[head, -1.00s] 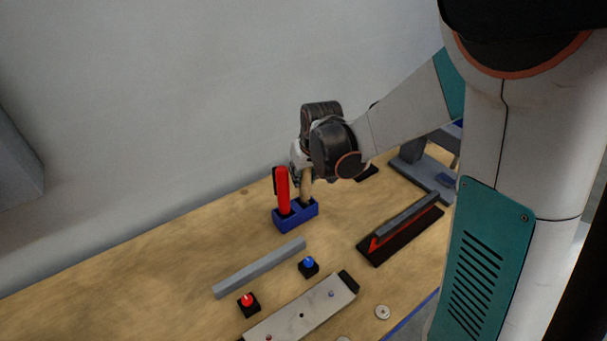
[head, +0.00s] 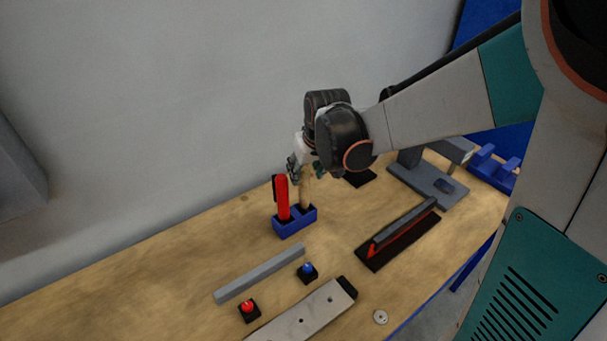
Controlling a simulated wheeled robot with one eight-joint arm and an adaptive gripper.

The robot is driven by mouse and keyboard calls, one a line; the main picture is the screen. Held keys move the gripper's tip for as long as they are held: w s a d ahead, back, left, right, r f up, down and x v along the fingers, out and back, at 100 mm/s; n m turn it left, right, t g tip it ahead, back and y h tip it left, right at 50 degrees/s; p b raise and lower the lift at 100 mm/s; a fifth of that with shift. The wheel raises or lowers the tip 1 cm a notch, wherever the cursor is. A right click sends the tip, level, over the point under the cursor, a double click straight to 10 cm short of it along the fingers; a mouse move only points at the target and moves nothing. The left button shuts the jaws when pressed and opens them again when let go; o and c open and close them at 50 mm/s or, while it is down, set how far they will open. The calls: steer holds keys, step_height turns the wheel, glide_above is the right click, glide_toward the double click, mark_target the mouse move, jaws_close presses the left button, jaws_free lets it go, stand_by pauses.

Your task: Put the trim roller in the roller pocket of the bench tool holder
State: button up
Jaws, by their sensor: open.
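The blue bench tool holder (head: 294,223) stands on the wooden bench near the wall. A red-handled tool (head: 282,197) stands upright in its left pocket. The trim roller, seen as a tan wooden handle (head: 305,196), stands upright in the right pocket. Its upper end is hidden behind my gripper. My gripper (head: 303,170) is open at the top of the tan handle, pointing down from the wrist. The fingers are small and partly covered by the wrist, so I cannot tell whether they touch the handle.
In front lie a grey bar (head: 260,274), a blue button (head: 308,271), a red button (head: 249,309) and a pale plate (head: 303,318). To the right are a black tray with a red and grey piece (head: 398,236) and a grey stand (head: 425,180). Bare bench lies left.

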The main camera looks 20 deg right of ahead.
steer(key=s+r+t+p, duration=0.1)
steer(key=s+r, duration=0.9)
steer(key=s, duration=0.1)
steer(key=s+t, duration=0.1)
steer(key=s, duration=1)
steer(key=shift+m+t, duration=0.3)
steer(key=shift+a, duration=0.1)
step_height(320, 180, down, 5)
steer(key=b, duration=0.4)
steer(key=shift+r+b, duration=0.15)
steer(key=shift+b, duration=0.2)
